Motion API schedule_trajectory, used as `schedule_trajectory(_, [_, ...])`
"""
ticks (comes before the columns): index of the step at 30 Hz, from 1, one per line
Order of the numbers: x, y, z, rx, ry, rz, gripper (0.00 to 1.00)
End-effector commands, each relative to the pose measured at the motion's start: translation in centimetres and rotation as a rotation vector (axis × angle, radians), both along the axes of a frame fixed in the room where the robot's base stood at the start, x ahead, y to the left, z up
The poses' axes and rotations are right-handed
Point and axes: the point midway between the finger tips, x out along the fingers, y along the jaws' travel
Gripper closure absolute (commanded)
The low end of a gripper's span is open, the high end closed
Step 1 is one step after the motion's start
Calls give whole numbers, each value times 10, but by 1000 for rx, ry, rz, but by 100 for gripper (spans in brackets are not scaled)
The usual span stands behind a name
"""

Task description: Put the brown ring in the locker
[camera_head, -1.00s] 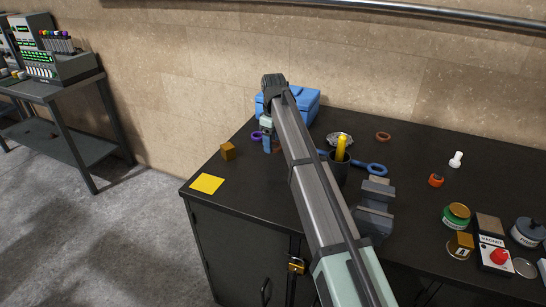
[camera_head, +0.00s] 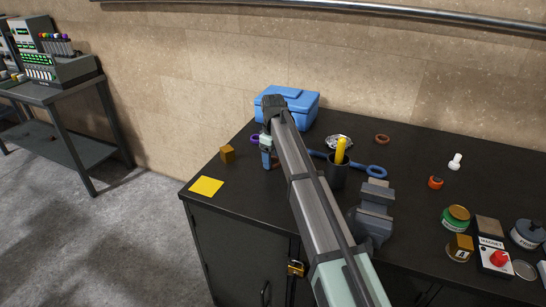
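The brown ring (camera_head: 382,139) lies flat on the dark bench top, towards the back and right of my arm. Nothing touches it. My gripper (camera_head: 267,160) points down over the left part of the bench, well to the left of the ring. It is small and partly hidden by my arm, so I cannot tell whether its fingers are open or shut. Dark cabinet doors (camera_head: 235,257) with a brass padlock (camera_head: 296,269) show under the bench. I cannot tell for certain whether this cabinet is the locker.
A purple ring (camera_head: 256,138), brown cube (camera_head: 227,154) and yellow sheet (camera_head: 206,186) lie near my gripper. A blue box (camera_head: 300,108) stands behind. Jars and a magnet box (camera_head: 494,254) crowd the right.

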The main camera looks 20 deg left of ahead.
Motion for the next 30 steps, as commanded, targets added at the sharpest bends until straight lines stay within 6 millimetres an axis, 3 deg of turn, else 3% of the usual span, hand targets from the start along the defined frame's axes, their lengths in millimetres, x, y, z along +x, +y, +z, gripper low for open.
schedule_trajectory(6, [0,0,0,0,0,0,11])
schedule_trajectory(17, [0,0,7,0,0,0,11])
schedule_trajectory(30, [1,1,81,1,-1,0,11])
